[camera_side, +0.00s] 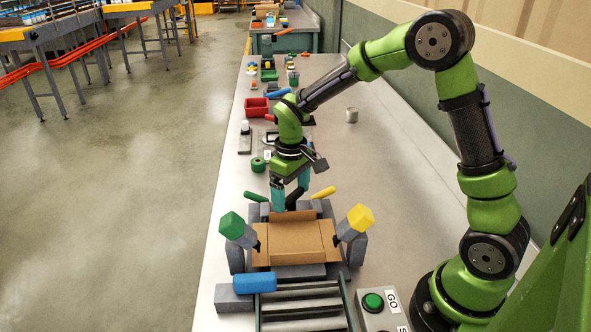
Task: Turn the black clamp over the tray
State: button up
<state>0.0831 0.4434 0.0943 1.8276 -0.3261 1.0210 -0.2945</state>
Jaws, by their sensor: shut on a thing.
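The brown cardboard tray (294,245) sits in a grey block fixture at the front of the bench. My gripper (291,196) points down at the tray's far edge, with its light-blue fingers apart around the black clamp (295,198). The jaws are shut on this dark handle, which looks tilted. The fingers and the tray's raised back flap hide part of the clamp, so I cannot tell its exact angle.
A green-ended clamp (232,226) and a yellow-ended clamp (360,217) flank the tray. Green (257,198) and yellow (323,193) handles stand behind it. A blue handle (254,283) lies in front, beside the rollers (301,307).

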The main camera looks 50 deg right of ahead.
aim_at(291, 195)
jog(key=n, duration=0.4)
jog(key=shift+r+n, duration=0.1)
jog(key=shift+n, duration=2)
jog(key=o, duration=0.8)
notch_tip(291, 195, up, 17)
jog(key=shift+f, duration=0.1)
